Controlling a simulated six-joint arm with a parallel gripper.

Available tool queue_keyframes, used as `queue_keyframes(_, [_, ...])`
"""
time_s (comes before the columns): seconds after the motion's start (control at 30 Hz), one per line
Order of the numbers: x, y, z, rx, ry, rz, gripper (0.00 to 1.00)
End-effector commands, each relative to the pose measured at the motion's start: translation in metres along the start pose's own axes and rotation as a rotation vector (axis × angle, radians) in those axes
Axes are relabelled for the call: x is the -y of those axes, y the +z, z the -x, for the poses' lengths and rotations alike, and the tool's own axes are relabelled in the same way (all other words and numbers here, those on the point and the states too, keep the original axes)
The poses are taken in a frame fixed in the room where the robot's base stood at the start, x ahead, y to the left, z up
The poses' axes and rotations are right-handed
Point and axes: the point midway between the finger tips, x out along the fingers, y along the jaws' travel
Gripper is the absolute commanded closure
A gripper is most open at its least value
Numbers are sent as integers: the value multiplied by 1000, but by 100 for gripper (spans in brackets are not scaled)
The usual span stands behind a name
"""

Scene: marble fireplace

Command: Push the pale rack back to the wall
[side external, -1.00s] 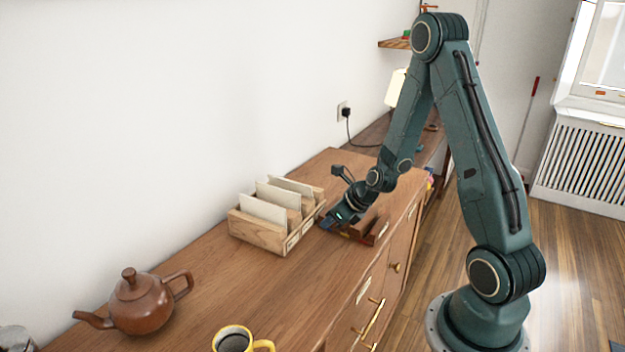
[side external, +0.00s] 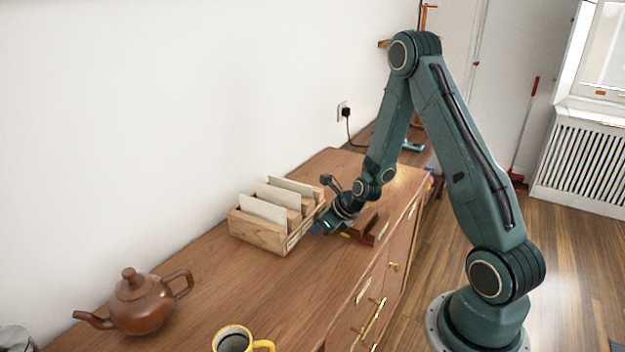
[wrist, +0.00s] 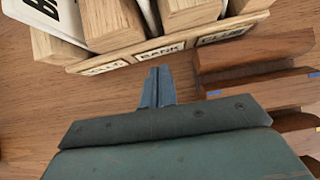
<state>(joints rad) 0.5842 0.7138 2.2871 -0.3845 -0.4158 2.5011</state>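The pale rack (side external: 262,233) is a light wooden holder with several slots and white cards standing in it. It sits on the wooden sideboard top (side external: 225,285), near the white wall. In the wrist view its labelled front (wrist: 160,48) crosses the top, one label reading "BANK". My gripper (side external: 317,229) is low over the sideboard at the rack's front right side. In the wrist view its blue-grey fingers (wrist: 157,84) are together with nothing between them. The tips lie right by the rack's front below the labels; I cannot tell whether they touch it.
A dark wooden rack (side external: 363,228) stands to the right of my gripper, close to it, and also shows in the wrist view (wrist: 245,88). A brown teapot (side external: 140,305) and a yellow mug (side external: 233,339) stand towards the near end. The sideboard between them and the rack is clear.

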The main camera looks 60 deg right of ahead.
Motion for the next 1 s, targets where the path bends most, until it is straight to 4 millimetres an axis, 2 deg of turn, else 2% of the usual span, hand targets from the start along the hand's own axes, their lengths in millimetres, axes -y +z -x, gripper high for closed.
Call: queue_keyframes(1.0, [0, 21, -16, 3, 0, 1, 100])
